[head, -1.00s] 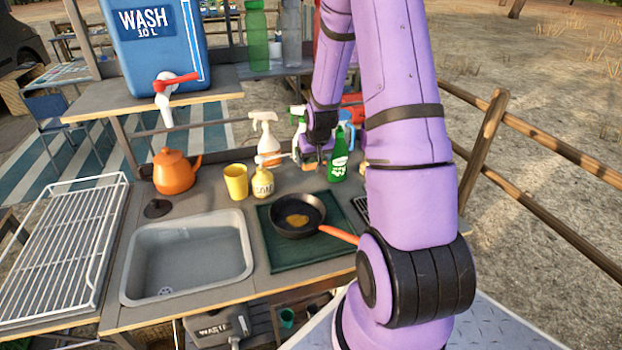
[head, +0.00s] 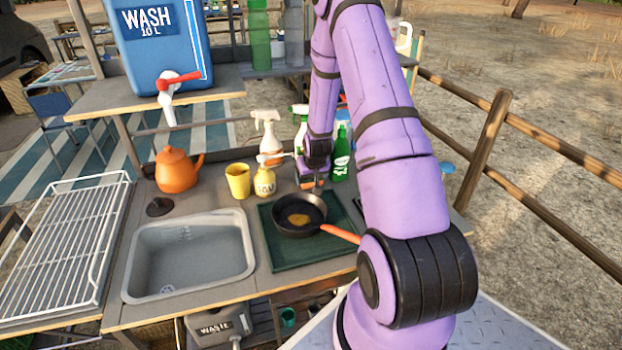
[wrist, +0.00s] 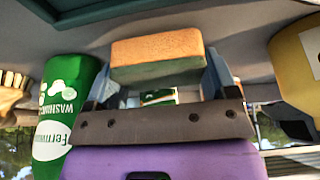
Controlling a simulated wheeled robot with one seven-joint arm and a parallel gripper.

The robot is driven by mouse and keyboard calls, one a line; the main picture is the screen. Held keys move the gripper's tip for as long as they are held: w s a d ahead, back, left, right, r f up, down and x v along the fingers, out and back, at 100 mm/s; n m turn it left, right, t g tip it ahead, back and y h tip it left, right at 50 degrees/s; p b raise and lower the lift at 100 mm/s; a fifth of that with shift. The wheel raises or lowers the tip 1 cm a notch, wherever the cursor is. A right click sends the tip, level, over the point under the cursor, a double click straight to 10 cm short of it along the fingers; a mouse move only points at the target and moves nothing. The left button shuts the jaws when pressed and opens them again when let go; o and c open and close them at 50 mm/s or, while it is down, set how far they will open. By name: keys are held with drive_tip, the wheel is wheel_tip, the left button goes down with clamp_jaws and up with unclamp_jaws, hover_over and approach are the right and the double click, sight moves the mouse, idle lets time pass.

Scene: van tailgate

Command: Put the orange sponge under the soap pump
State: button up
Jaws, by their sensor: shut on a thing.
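My gripper (wrist: 160,82) is shut on the orange sponge (wrist: 157,52), which has a green layer on one face. In the head view the sponge (head: 307,183) is a small patch below my gripper (head: 314,174), partly hidden by it. The soap pump (head: 264,182) is a yellow bottle with a pale pump head, standing left of the sponge, with a gap between them. Its spout (head: 284,156) points right, toward my gripper. A yellow bottle (wrist: 302,62), apparently the soap pump, is cut off at the right of the wrist view.
A green washing-up bottle (head: 340,160) stands close right of my gripper. White spray bottles (head: 268,135) stand behind. A black pan (head: 297,214) sits on a green mat (head: 285,254) in front. A yellow cup (head: 238,182) and orange kettle (head: 176,170) are farther left, above the sink (head: 190,255).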

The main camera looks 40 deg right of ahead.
drive_tip(key=shift+f, duration=0.3)
drive_tip(key=shift+s+f, duration=0.1)
drive_tip(key=shift+f, duration=0.05)
drive_tip(key=o, duration=0.9)
drive_tip(key=shift+c, duration=0.2)
